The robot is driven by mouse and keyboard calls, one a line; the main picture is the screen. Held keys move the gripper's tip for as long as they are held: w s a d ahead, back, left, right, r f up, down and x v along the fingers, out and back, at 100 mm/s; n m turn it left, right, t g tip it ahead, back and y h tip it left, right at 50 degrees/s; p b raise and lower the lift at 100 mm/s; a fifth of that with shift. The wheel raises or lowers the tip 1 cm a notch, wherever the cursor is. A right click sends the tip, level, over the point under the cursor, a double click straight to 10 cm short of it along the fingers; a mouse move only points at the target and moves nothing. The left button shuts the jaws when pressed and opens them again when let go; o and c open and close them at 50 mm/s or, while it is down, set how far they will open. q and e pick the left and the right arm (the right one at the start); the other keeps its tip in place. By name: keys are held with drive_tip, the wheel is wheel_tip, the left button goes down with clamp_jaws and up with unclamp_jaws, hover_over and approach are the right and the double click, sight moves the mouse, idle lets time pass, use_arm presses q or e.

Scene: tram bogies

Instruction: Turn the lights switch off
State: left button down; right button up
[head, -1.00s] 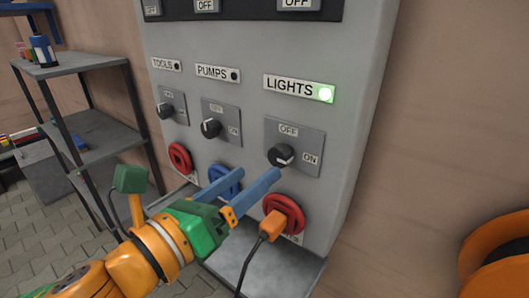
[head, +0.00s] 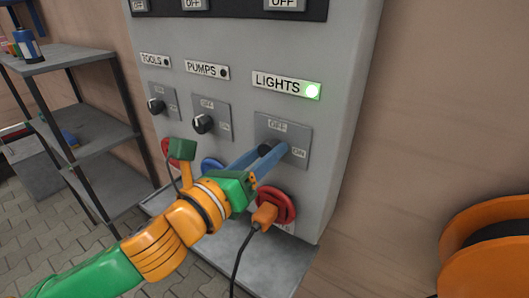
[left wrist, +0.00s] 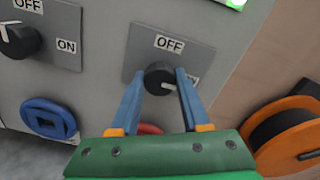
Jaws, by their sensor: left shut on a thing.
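The black LIGHTS switch knob (head: 264,150) sits on a grey plate (head: 296,134) marked OFF at the top and ON at the right. In the left wrist view the knob (left wrist: 158,76) has its white mark pointing right, toward ON. The green lamp (head: 313,91) beside the LIGHTS label (head: 279,84) is lit. My left gripper (head: 269,152) has its blue fingers on either side of the knob and is shut on it; its fingertips (left wrist: 159,74) also show in the left wrist view. The fingers hide part of the knob in the head view. My right gripper is out of view.
The PUMPS knob (head: 202,123) and TOOLS knob (head: 156,105) are to the left, their lamps dark. A red socket (head: 287,205) with an orange plug (head: 264,216) and hanging cable is just below my fingers. A metal shelf (head: 70,62) stands left; an orange reel (head: 480,225) is right.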

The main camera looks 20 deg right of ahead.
use_arm(q)
drive_tip(key=shift+n, duration=0.3)
drive_tip(key=n+p, duration=0.1)
drive_tip(key=n, duration=0.2)
drive_tip(key=shift+r+p, duration=0.1)
drive_tip(key=shift+p, duration=0.2)
drive_tip(key=n+p, duration=0.2)
drive_tip(key=n, duration=0.3)
drive_tip(key=shift+n, duration=0.4)
drive_tip(key=n+p, duration=0.2)
drive_tip(key=n, duration=0.2)
drive_tip(key=shift+n, duration=0.3)
drive_tip(key=shift+n+p, duration=0.75)
drive_tip(key=shift+n, duration=1.15)
drive_tip(key=shift+c, duration=1.9)
unclamp_jaws()
drive_tip(key=shift+w, duration=0.1)
drive_tip(key=shift+f, duration=0.2)
